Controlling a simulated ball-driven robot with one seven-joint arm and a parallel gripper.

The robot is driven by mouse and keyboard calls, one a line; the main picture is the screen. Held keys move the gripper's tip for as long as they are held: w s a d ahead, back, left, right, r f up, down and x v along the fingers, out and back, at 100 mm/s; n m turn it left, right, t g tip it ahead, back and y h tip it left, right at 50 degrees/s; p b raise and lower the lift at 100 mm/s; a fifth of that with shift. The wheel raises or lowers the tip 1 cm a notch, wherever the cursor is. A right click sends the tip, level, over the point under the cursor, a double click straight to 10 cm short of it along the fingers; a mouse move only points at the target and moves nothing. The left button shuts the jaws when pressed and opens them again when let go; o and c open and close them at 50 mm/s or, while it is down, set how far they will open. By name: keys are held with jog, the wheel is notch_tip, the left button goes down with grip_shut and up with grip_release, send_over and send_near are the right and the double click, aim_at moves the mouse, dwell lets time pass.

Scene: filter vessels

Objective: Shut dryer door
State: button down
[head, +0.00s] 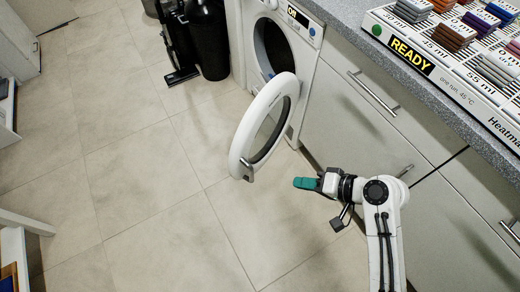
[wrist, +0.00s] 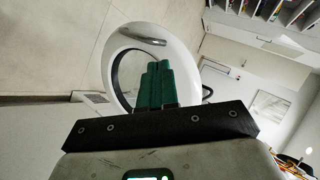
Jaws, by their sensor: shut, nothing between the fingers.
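The dryer (head: 297,60) is white and stands under the counter, with its round opening showing dark. The dryer door (head: 241,137) is a white ring with a glass middle, swung wide open out over the floor. A metal latch piece shows at its lower edge. My gripper (head: 297,183) has teal fingers, is shut and empty, and is to the right of the door's lower edge, apart from it in the head view. In the wrist view the shut fingers (wrist: 158,65) overlap the door ring (wrist: 118,45); contact cannot be told there.
A grey counter (head: 345,22) with a READY-marked rack (head: 445,80) of coloured stacks runs along the right. Drawers with bar handles (head: 375,93) are below it. A black bin (head: 208,40) stands left of the dryer. The tiled floor at left is clear.

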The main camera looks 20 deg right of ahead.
jog(key=w+f+m+t+y+b, duration=0.2)
jog(key=w+f+t+b, duration=0.1)
jog(key=w+f+b, duration=0.3)
jog(key=m+t+y+b, duration=0.1)
jog(key=m+t+b, duration=0.2)
jog(key=b, duration=0.4)
send_near(252, 134)
jog(key=b+x, duration=0.1)
jog(key=x, duration=0.6)
jog(key=shift+r, duration=0.15)
